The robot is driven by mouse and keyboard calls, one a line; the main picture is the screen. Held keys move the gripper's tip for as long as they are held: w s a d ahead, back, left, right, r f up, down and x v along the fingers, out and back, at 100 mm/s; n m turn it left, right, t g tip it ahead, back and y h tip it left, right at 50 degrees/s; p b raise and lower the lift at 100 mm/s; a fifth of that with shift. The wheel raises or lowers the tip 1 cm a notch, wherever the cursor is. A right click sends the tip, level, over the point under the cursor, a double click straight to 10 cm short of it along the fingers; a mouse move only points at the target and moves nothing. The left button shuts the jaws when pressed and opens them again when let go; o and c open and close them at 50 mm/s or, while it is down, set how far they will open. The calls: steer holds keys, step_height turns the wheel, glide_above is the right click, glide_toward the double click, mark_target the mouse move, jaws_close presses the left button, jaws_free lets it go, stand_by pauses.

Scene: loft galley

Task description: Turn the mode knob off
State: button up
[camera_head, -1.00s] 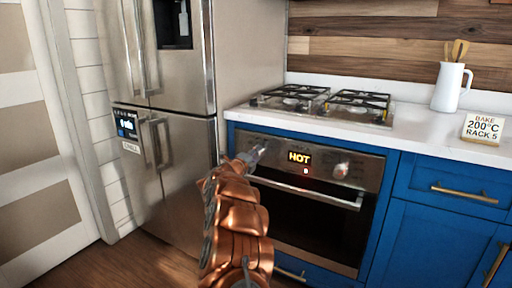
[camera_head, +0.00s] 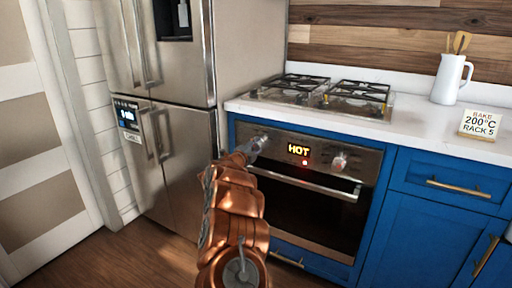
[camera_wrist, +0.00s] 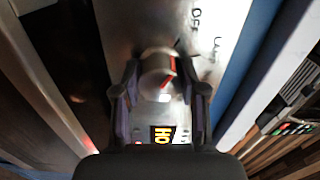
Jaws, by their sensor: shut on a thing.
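The mode knob (camera_wrist: 157,75) is a round metal knob with a red mark on the steel oven panel, beside printed "OFF" and "LAMP"-like labels. My gripper (camera_wrist: 160,88) has a finger on each side of the knob and is shut on it. In the head view my gripper (camera_head: 254,146) reaches the left end of the oven panel and mostly hides this knob. The oven display (camera_head: 298,150) reads "HOT", with a small red light below it. The red mark's exact setting is hard to tell.
A second knob (camera_head: 339,162) sits right of the display. The oven handle (camera_head: 310,184) runs below the panel. The gas cooktop (camera_head: 325,95) is above, the steel fridge (camera_head: 180,150) to the left. A white jug (camera_head: 449,80) and a "BAKE 200°C RACK 5" sign (camera_head: 480,124) stand on the counter.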

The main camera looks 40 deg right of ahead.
steer(key=o, duration=1.1)
steer(key=shift+o, duration=0.2)
steer(key=v, duration=1.2)
